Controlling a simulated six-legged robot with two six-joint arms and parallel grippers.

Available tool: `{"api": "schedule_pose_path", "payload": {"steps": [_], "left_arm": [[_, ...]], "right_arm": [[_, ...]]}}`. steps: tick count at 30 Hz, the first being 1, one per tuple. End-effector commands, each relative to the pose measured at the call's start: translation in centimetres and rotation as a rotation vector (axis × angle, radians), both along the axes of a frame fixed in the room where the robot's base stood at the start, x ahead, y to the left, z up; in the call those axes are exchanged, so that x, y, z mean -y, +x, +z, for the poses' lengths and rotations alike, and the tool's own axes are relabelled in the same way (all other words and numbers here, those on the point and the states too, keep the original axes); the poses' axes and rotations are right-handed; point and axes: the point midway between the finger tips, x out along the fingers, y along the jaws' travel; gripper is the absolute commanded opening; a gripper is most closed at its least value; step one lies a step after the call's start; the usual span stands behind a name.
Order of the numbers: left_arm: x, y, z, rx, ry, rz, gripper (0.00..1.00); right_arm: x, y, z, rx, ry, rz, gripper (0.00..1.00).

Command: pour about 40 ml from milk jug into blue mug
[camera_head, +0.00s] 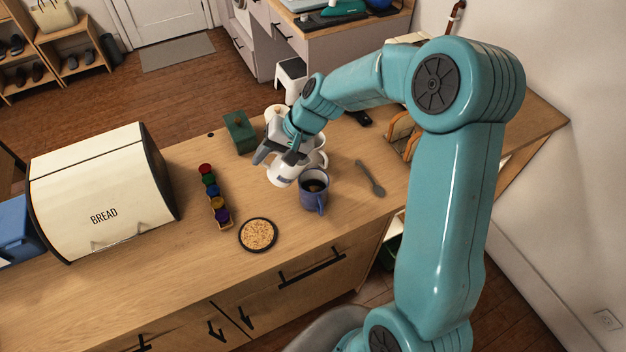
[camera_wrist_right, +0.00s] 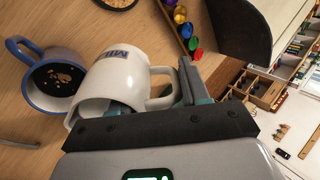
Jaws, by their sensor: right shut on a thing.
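The milk jug (camera_head: 283,174) is white with dark lettering and is at the gripper, just left of the blue mug. In the right wrist view the jug (camera_wrist_right: 125,72) shows its lettered side, its handle and part of its mouth. My right gripper (camera_head: 280,152) is shut on the jug's handle side; its fingers (camera_wrist_right: 186,84) also show in the wrist view. The blue mug (camera_head: 314,197) stands on the counter with dark liquid inside and light specks on it. It also shows in the wrist view (camera_wrist_right: 27,88), close beside the jug. I see no stream between them. My left gripper is out of view.
A grey spoon (camera_head: 370,178) lies right of the mug. A round black-rimmed coaster (camera_head: 258,234) and a rack of coloured pods (camera_head: 212,196) are to the left. A green box (camera_head: 240,131) and white crockery (camera_head: 319,158) stand behind. The bread bin (camera_head: 100,190) fills the left.

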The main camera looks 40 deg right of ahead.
Motion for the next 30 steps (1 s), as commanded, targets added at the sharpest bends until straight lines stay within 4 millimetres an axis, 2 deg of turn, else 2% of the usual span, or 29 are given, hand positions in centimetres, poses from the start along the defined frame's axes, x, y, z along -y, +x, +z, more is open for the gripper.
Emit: {"api": "schedule_pose_path", "payload": {"steps": [1, 6, 30], "left_arm": [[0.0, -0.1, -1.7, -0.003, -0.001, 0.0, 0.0], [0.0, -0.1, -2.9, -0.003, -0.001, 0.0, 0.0], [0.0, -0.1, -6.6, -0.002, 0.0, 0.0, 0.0]], "right_arm": [[0.3, -0.3, -0.7, 0.019, 0.014, -0.003, 0.0], [0.6, -0.5, 0.0, 0.052, 0.052, -0.002, 0.0], [1.5, -1.3, 1.5, 0.157, 0.171, -0.005, 0.0]]}}
